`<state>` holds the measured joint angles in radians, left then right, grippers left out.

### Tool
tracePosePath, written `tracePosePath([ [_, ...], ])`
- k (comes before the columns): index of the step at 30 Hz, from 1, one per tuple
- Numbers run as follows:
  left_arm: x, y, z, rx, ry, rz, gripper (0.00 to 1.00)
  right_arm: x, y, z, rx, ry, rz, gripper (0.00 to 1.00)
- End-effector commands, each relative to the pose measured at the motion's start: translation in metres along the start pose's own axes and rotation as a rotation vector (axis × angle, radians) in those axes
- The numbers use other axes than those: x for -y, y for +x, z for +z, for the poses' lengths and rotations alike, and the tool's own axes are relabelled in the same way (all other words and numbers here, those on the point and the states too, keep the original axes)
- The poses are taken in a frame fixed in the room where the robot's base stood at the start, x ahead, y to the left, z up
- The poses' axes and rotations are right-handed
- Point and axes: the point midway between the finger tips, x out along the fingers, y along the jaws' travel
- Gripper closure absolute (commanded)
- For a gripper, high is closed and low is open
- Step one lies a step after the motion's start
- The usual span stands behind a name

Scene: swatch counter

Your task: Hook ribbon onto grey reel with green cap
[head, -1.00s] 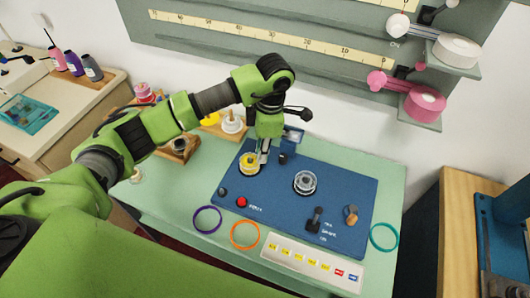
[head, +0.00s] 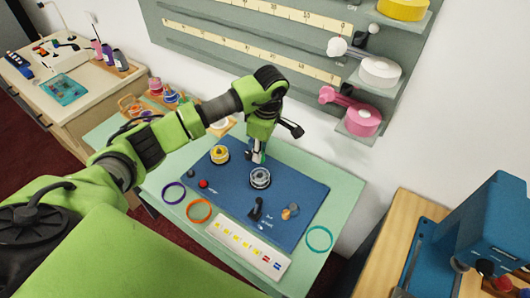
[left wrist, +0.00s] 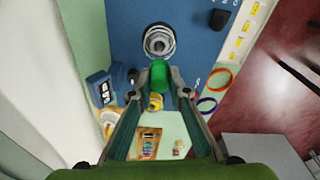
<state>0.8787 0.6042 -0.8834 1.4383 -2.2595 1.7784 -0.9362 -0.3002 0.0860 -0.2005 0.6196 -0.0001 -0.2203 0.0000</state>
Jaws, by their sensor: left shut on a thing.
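The grey reel (head: 260,177) sits on the blue mat (head: 297,228), with a light round centre; it also shows at the top of the left wrist view (left wrist: 159,41). My left gripper (head: 257,157) points down just behind this reel. In the left wrist view its fingers are shut on a rounded green piece, the green cap (left wrist: 160,72), held between the tips and just short of the reel in the picture. The cap is hard to make out in the head view. I cannot pick out the ribbon. My right gripper is not in view.
A yellow reel (head: 219,154) stands left of the grey one. A red button (head: 203,184) and a black lever (head: 256,208) are on the mat. Purple (head: 174,192), orange (head: 199,210) and teal (head: 319,238) rings lie around it. A labelled white strip (head: 247,247) lies in front.

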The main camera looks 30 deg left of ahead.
Motion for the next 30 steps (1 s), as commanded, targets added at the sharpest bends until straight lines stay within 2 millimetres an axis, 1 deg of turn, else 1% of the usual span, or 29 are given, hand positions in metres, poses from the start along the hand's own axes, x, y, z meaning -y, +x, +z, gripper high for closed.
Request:
tracePosePath([
  [6, 0.001, 0.017, 0.003, 0.001, 0.0, -0.002, 0.92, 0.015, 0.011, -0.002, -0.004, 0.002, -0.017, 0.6],
  [8, 0.001, 0.023, 0.004, 0.001, 0.001, -0.002, 0.92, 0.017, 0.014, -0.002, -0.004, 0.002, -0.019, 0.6],
  [11, 0.001, 0.034, 0.005, 0.001, 0.001, -0.001, 0.92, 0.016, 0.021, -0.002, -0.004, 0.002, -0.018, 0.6],
  [15, 0.001, 0.047, 0.007, 0.002, 0.0, -0.001, 0.92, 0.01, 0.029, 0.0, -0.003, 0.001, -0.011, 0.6],
  [18, 0.0, 0.053, 0.007, 0.002, -0.001, 0.0, 0.92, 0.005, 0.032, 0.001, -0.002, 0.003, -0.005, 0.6],
  [22, 0.0, 0.056, 0.008, 0.001, -0.001, 0.001, 0.92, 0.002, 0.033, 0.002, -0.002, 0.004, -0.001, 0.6],
  [30, 0.0, 0.056, 0.008, 0.001, 0.0, 0.0, 0.92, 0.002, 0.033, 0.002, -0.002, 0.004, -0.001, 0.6],
])
